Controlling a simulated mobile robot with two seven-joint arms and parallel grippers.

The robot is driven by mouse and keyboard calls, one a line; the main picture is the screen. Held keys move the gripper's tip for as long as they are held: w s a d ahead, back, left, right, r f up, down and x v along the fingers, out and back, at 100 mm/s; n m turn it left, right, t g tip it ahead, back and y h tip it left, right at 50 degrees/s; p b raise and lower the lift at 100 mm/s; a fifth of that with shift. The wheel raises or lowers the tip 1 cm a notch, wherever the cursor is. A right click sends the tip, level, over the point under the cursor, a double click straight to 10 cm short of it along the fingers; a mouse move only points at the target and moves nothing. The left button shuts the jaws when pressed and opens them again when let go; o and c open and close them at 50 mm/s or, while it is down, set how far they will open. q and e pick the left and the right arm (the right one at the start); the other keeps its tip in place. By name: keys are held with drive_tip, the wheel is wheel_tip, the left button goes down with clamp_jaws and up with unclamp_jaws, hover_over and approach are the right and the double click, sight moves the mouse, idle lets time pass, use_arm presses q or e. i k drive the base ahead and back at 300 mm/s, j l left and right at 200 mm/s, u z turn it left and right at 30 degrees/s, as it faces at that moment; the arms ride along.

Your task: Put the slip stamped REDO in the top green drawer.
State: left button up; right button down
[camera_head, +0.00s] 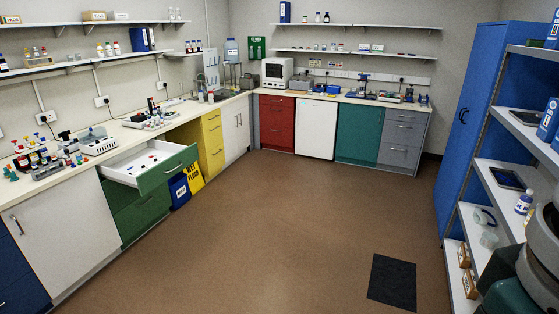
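The top green drawer (168,170) stands pulled open in the left bench. Its white inside shows, with several small dark, blue and red items in it. More green drawer fronts (142,219) below it are shut. I cannot make out a slip stamped REDO anywhere in the head view; any stamp is too small to read. Neither of my grippers shows. A grey and dark green part at the lower right edge looks like my own arm.
The brown floor is open in the middle, with a black mat (392,283) at front right. A blue bin (179,190) and a yellow wet-floor sign (195,178) stand beside the open drawer. A blue cabinet (490,105) and grey shelving (497,185) line the right side.

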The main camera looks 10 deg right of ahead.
sight(143, 164)
drive_tip(key=i+j+u, duration=0.4)
drive_tip(key=i, duration=0.65)
drive_tip(key=i+u, duration=0.35)
drive_tip(key=i, duration=3)
drive_tip(key=i+u, duration=0.15)
drive_tip(key=i, duration=0.5)
drive_tip(key=i+l+u, duration=0.15)
drive_tip(key=i, duration=0.45)
drive_tip(key=i+l+u, duration=0.15)
drive_tip(key=i, duration=0.45)
